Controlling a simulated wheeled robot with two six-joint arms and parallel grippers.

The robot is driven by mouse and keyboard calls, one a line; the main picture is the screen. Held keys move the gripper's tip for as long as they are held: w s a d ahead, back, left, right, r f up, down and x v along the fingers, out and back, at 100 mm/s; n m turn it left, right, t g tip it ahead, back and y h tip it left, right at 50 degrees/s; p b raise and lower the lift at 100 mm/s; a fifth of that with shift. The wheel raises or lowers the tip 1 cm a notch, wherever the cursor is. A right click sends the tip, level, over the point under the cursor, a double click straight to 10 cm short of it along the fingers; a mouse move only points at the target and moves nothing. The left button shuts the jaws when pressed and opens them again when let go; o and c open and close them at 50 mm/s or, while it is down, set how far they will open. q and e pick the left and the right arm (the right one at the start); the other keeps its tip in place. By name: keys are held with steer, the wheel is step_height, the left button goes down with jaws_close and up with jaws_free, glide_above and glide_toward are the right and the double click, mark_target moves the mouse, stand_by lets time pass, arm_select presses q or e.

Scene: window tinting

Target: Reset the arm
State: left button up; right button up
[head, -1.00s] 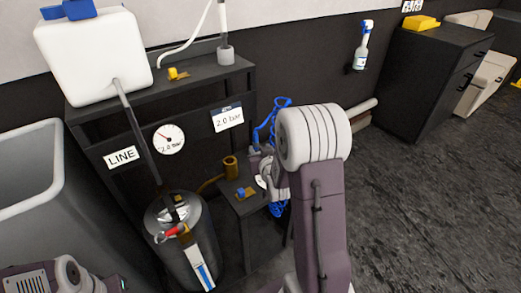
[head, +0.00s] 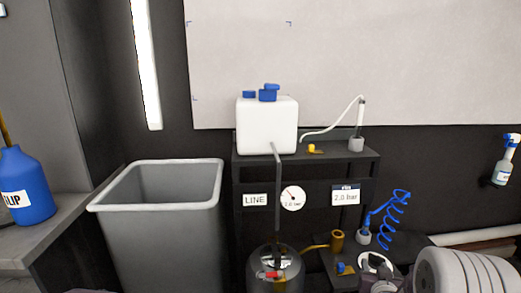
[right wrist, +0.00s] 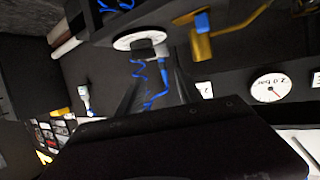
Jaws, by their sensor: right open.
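My right arm shows at the lower right of the head view, and its gripper (head: 384,284) is partly cut off by the bottom edge. In the right wrist view the two dark fingers (right wrist: 157,92) stand apart, with a blue coiled hose (right wrist: 150,85) visible between and beyond them. I see nothing held between the fingers. The coiled hose also shows in the head view (head: 397,210), above and right of the gripper. A white disc (right wrist: 140,39) lies beyond the fingertips. My left gripper is not in view.
A black stand (head: 366,165) carries a white tank (head: 266,128), with a pressure gauge (head: 293,198) below. A metal canister (head: 274,275) stands in front. A grey bin (head: 160,240) is to the left. A blue bottle (head: 27,190) sits on the left counter. A spray bottle (head: 503,165) hangs at right.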

steer(key=a+r+n+y, duration=0.3)
steer(key=a+y, duration=0.1)
steer(key=a, duration=0.8)
steer(key=s+a+f+g, duration=0.2)
steer(key=s+f+g, duration=0.4)
steer(key=s, duration=0.5)
steer(key=s+a+f+g, duration=0.2)
steer(key=s+f+g, duration=0.4)
steer(key=s, duration=0.5)
arm_select(q)
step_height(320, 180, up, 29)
steer(key=p, duration=2.9)
arm_select(e)
step_height(320, 180, up, 30)
steer(key=shift+d+f+y, duration=0.15)
steer(key=shift+y, duration=0.15)
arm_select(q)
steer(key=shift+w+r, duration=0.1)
